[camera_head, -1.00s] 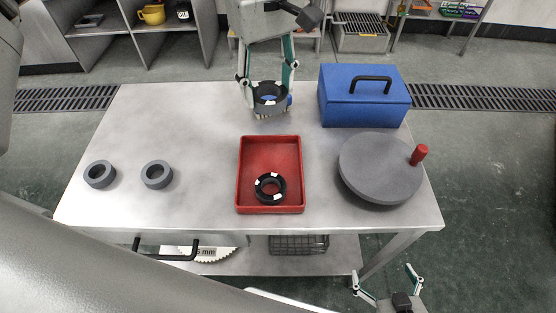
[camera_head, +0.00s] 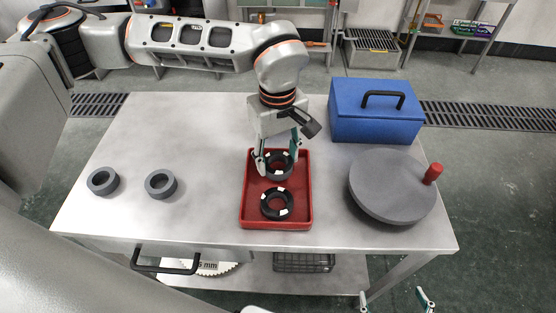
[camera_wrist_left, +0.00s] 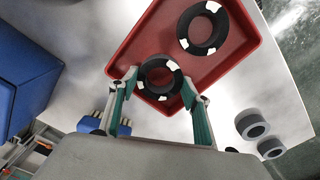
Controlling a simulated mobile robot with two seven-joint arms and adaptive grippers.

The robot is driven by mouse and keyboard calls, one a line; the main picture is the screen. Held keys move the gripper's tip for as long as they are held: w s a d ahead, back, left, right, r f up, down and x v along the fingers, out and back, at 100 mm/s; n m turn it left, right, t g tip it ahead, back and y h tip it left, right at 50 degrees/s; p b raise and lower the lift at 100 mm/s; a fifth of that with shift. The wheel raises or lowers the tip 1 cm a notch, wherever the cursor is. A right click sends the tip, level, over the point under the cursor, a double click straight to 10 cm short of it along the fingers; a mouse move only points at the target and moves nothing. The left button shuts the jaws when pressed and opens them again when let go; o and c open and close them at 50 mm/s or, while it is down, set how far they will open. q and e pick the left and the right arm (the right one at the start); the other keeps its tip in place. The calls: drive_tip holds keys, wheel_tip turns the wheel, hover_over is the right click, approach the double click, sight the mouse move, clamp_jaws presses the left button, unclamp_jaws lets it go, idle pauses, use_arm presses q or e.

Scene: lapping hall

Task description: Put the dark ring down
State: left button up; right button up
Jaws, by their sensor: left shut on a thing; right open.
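My left gripper (camera_head: 276,167) is shut on a dark ring (camera_head: 280,176) with white marks, over the far part of the red tray (camera_head: 246,212). In the left wrist view the held ring (camera_wrist_left: 178,83) sits between the fingertips, above the tray's end; I cannot tell whether it touches the tray floor. A second dark ring (camera_head: 264,209) with white marks lies flat in the near part of the tray, close to the held one. My right gripper (camera_head: 395,301) is open and empty at the bottom edge, off the table's front right, partly cut off.
Two grey rings (camera_head: 104,193) (camera_head: 161,195) stand on the left of the table (camera_head: 200,130). A blue box (camera_head: 376,126) and a grey disc (camera_head: 390,185) with a red knob (camera_head: 433,173) are at right. A blue brush (camera_wrist_left: 93,125) shows in the wrist view.

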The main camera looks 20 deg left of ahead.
use_arm(q)
drive_tip(key=shift+f, duration=0.7)
drive_tip(key=shift+f, duration=0.2)
drive_tip(key=o, duration=1.2)
drive_tip(key=shift+r, duration=0.1)
wheel_tip(320, 180, up, 12)
drive_tip(key=p, duration=0.1)
drive_tip(key=shift+s, duration=0.15)
